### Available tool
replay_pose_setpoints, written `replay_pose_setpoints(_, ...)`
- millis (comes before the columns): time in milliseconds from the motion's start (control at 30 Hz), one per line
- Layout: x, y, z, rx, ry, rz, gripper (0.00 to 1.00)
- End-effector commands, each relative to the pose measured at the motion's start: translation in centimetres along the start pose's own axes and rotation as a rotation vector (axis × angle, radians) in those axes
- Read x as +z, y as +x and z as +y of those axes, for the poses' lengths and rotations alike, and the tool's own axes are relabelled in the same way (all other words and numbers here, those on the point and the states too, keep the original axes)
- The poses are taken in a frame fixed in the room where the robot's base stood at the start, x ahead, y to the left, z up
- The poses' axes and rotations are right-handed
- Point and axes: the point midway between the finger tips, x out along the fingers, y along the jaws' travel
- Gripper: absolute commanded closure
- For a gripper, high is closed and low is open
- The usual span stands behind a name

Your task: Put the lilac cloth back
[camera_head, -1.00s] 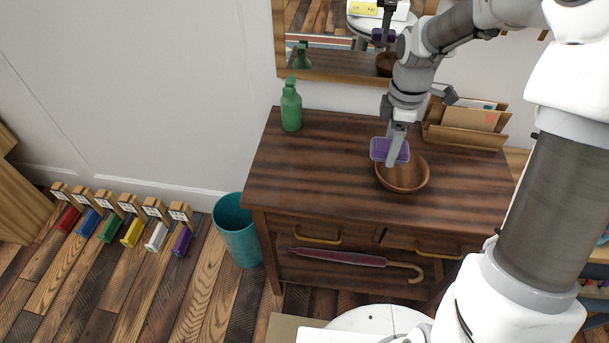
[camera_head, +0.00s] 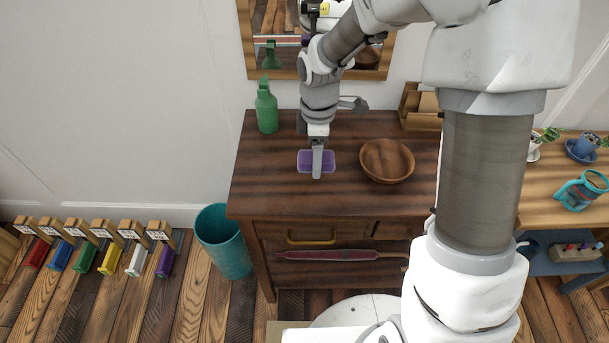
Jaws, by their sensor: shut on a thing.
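The lilac cloth (camera_head: 329,161) shows as a small purple rectangle with a paler rim, in front of the dresser top, left of the wooden bowl. My gripper (camera_head: 317,173) points down and is shut on it; the finger hides the cloth's middle. I cannot tell whether the cloth touches the dresser top or hangs just above it.
The wooden bowl (camera_head: 387,161) and a green spray bottle (camera_head: 266,108) stand on the dresser (camera_head: 262,187). A teal bin (camera_head: 222,243) stands left of it. Several coloured holders, including a purple one (camera_head: 165,262), line the floor. A mirror (camera_head: 284,60) hangs behind.

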Motion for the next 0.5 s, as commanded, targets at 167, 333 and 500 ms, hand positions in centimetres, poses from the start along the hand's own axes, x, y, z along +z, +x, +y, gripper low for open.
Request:
replay_pose_setpoints(167,-2.2,1.4,-0.4,0.000,-0.002,0.000,0.79)
replay_pose_setpoints(333,-2.5,2.4,-0.5,-0.001,0.001,-0.001,0.79)
replay_pose_setpoints(500,-2.6,5.0,-0.5,-0.003,0.001,-0.001,0.79)
